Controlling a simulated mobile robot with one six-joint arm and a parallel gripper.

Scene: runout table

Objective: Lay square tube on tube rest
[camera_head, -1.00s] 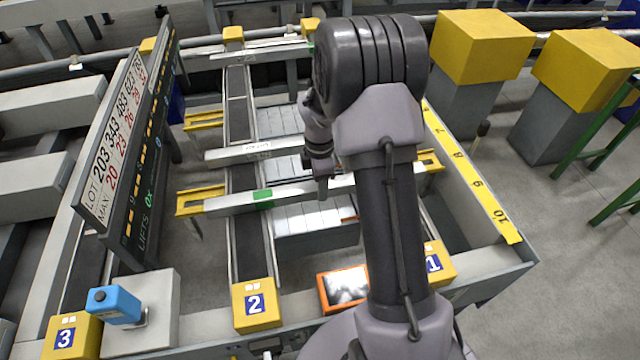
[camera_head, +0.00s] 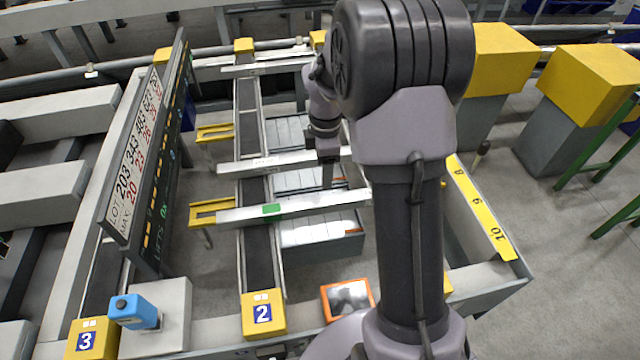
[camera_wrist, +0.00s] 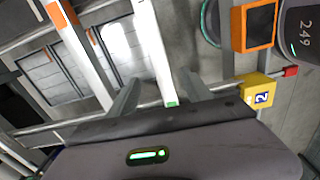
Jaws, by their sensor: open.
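A pale square tube with a green mark (camera_head: 235,216) lies across the dark belts, near the front of the table. In the wrist view the same tube (camera_wrist: 150,45) runs up between my fingers, its green mark at the lower end. My gripper (camera_head: 327,186) points down by this tube's far side in the head view; the wrist view shows my gripper (camera_wrist: 160,92) open, one finger on each side of the tube. I cannot tell the height gap. A second pale tube (camera_head: 250,165) lies behind it. Yellow fork-like brackets, possibly the rest, stand left: front bracket (camera_head: 208,211), rear bracket (camera_head: 215,132).
A sign board (camera_head: 140,150) stands left. Yellow post 2 (camera_head: 263,315), an orange-framed screen (camera_head: 348,298) and a blue device (camera_head: 133,311) line the front edge. Grey flat-topped blocks (camera_head: 320,240) sit under the tubes. A yellow numbered scale (camera_head: 480,210) runs along the right side.

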